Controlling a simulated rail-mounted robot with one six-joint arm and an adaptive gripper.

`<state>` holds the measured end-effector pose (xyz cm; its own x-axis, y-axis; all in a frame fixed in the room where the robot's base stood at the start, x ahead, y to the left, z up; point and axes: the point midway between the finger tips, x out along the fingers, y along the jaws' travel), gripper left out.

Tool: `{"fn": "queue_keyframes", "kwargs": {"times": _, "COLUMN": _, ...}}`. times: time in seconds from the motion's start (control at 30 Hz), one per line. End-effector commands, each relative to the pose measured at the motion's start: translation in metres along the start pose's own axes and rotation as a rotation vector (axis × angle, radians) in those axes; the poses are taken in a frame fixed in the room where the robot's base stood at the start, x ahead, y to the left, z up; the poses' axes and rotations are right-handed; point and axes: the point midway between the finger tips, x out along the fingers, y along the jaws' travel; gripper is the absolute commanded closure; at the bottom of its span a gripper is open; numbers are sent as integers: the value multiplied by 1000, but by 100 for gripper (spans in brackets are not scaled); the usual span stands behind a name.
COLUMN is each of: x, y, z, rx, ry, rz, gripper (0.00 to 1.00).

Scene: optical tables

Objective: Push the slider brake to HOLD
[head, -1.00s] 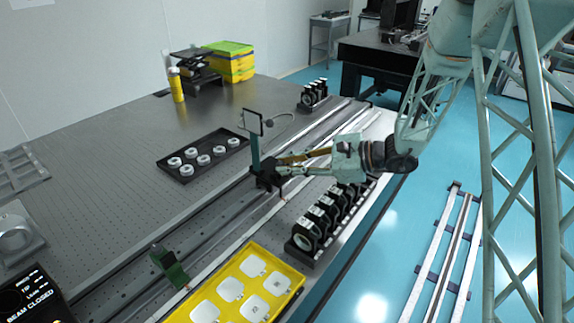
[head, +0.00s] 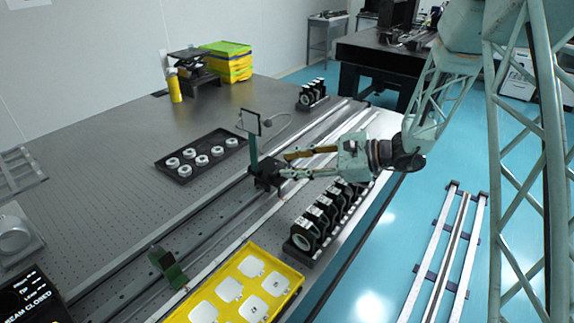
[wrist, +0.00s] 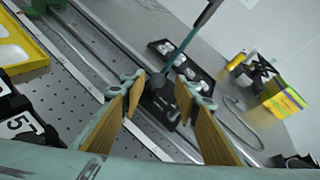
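The slider is a black carriage (head: 264,178) on the long rail. It carries a green upright post (head: 254,150) with a square dark-framed plate (head: 249,121) on top. My gripper (head: 286,164) is just right of the carriage, its two tan fingers apart and pointing at it. In the wrist view my gripper (wrist: 164,86) is open and empty, with the dark carriage (wrist: 158,100) beyond and between the fingertips. I cannot tell whether a fingertip touches it. The brake lever and its HOLD mark are too small to make out.
A second green-topped carriage (head: 169,266) sits nearer on the rail. A row of black mounts (head: 318,220) stands below my gripper, with a yellow tray (head: 296,288) nearer. A black tray of white rings (head: 172,176) lies left of the rail. The table behind is mostly clear.

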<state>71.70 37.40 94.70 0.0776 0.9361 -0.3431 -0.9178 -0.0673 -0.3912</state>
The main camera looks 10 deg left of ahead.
Motion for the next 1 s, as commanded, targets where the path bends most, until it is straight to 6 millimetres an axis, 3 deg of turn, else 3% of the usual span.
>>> {"fn": "queue_keyframes", "kwargs": {"times": 0.6, "x": -75, "y": 0, "z": 0, "rx": -1, "ry": 1, "rz": -2, "gripper": 71}}
{"fn": "queue_keyframes", "kwargs": {"times": 1.0, "x": -97, "y": 0, "z": 0, "rx": 0, "ry": -1, "rz": 0, "gripper": 71}}
